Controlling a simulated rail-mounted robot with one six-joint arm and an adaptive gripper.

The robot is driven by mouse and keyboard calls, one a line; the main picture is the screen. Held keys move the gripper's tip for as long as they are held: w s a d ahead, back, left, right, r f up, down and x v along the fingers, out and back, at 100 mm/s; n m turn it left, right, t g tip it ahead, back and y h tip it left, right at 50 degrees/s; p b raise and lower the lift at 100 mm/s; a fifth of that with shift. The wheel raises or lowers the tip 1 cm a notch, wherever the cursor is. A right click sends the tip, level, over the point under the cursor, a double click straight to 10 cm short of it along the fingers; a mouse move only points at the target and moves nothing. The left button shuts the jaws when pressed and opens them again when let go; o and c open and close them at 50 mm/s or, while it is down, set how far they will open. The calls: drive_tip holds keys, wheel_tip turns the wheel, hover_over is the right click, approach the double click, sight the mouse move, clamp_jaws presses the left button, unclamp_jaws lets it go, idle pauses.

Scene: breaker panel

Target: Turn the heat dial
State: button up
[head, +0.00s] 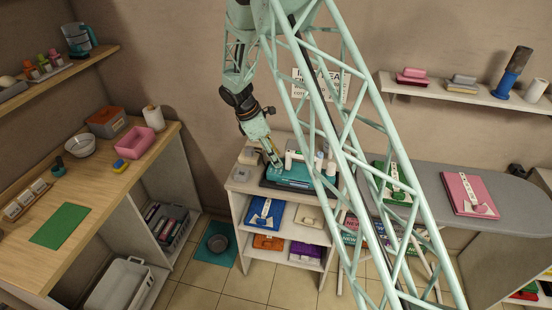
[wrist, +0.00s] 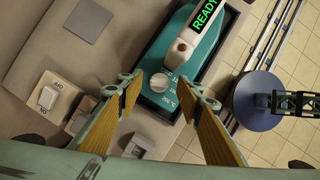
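The heat dial (wrist: 160,82) is a small white round knob on the teal machine (wrist: 212,57), with numbers printed beside it. In the wrist view it shows between and beyond the tips of my gripper (wrist: 166,88). My gripper is open, with its two wood-coloured finger pads apart and nothing between them; I see no contact with the dial. In the head view the teal machine (head: 291,180) sits on top of a white shelf unit, and my gripper (head: 277,164) points down at its left end. The dial cannot be made out there.
A pale handle (wrist: 182,50) and a green READY display (wrist: 207,14) lie just beyond the dial. A white switch (wrist: 48,97) on a plate is at the left. A round dark blue thing (wrist: 258,100) is at the right. An ironing board (head: 430,185) stands right of the shelf unit.

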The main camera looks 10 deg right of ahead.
drive_tip(key=shift+d+f, duration=0.2)
drive_tip(key=shift+f, duration=0.35)
drive_tip(key=shift+c, duration=0.5)
drive_tip(key=c, duration=0.7)
drive_tip(key=shift+w+m+g, duration=0.1)
drive_tip(key=shift+m+g, duration=0.5)
drive_tip(key=shift+m, duration=1)
drive_tip(key=shift+c, duration=0.2)
drive_tip(key=o, duration=0.8)
drive_tip(key=shift+o, duration=0.2)
